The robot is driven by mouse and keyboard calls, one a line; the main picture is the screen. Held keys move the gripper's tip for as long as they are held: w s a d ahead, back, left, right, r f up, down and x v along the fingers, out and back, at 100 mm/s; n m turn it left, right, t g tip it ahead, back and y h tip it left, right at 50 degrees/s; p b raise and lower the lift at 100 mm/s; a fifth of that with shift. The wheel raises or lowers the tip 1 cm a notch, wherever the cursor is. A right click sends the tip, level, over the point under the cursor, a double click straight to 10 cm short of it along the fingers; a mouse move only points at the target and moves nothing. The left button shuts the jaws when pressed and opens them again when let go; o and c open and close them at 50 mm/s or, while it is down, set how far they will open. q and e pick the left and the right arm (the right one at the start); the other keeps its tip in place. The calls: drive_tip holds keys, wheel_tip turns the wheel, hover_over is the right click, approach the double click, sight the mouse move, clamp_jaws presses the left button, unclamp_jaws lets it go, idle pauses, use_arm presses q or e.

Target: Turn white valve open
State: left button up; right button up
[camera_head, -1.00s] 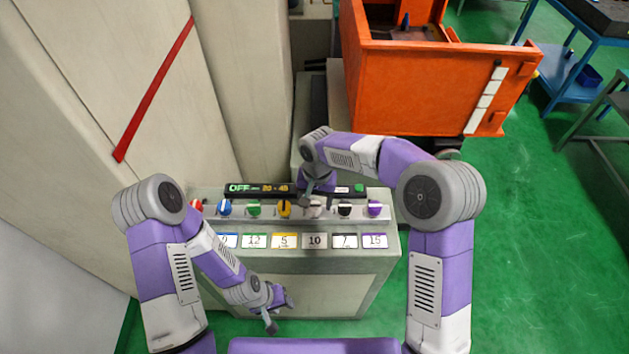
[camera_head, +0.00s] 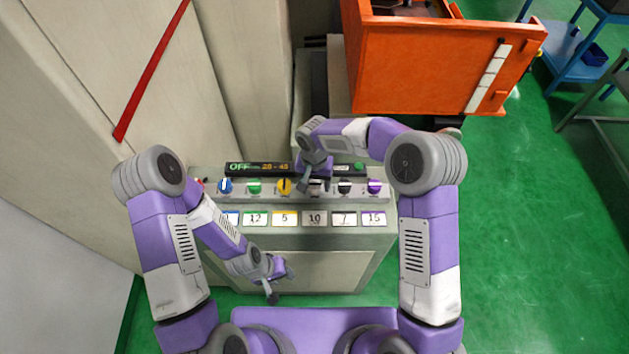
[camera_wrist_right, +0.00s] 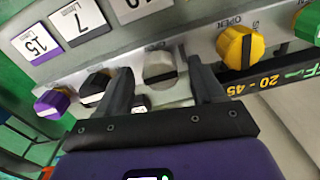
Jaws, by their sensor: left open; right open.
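The white valve is a pale grey-white knob (camera_wrist_right: 160,68) on the sloped front strip of the control panel. In the right wrist view it sits between and just beyond the fingertips of my right gripper (camera_wrist_right: 158,78). The jaws are open around its line, and I cannot tell whether they touch it. In the head view my right gripper (camera_head: 315,184) largely hides this knob, above the label reading 10. My left gripper (camera_head: 281,283) is open and empty, low in front of the panel cabinet (camera_head: 325,268).
Neighbouring knobs are close: yellow (camera_wrist_right: 240,47) and black (camera_wrist_right: 94,86), then purple (camera_wrist_right: 53,103); blue (camera_head: 225,186) and green (camera_head: 254,187) are farther left. A display (camera_head: 262,168) lies behind them. An orange box (camera_head: 430,80) stands behind right. Green floor (camera_head: 530,230) is free at right.

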drive_tip(key=c, duration=1.1)
drive_tip(key=shift+o, duration=0.2)
drive_tip(key=shift+n, duration=0.4)
drive_tip(key=n+b, duration=0.1)
drive_tip(key=n, duration=0.1)
drive_tip(key=shift+n, duration=0.4)
drive_tip(key=n+b, duration=0.1)
drive_tip(key=n, duration=0.8)
drive_tip(key=shift+w+r, duration=0.1)
drive_tip(key=n, duration=0.5)
drive_tip(key=shift+n, duration=0.3)
